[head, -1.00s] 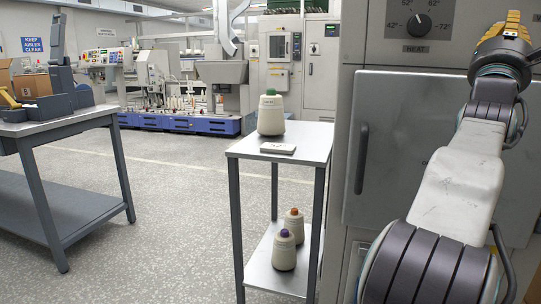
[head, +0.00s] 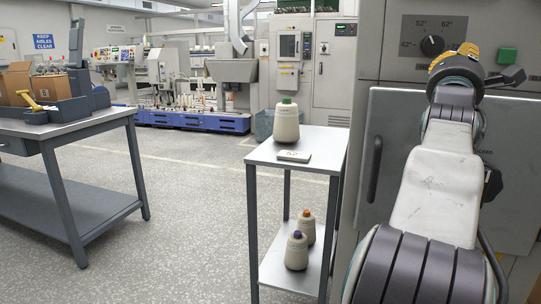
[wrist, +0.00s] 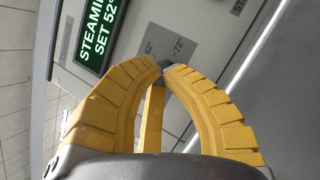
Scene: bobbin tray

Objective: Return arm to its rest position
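My arm (head: 436,190) reaches up along the right side of the head view, in front of the grey cabinet. My gripper (head: 468,50) is at its far end, its yellow fingers partly hidden behind the dark wrist.
The cabinet door (head: 385,205) with its handle (head: 374,168) stands close behind my arm. A small table (head: 262,152) left of it bears a green-topped bobbin (head: 286,124), with two more bobbins below. A workbench (head: 75,128) stands at far left, with open floor (head: 195,210) between.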

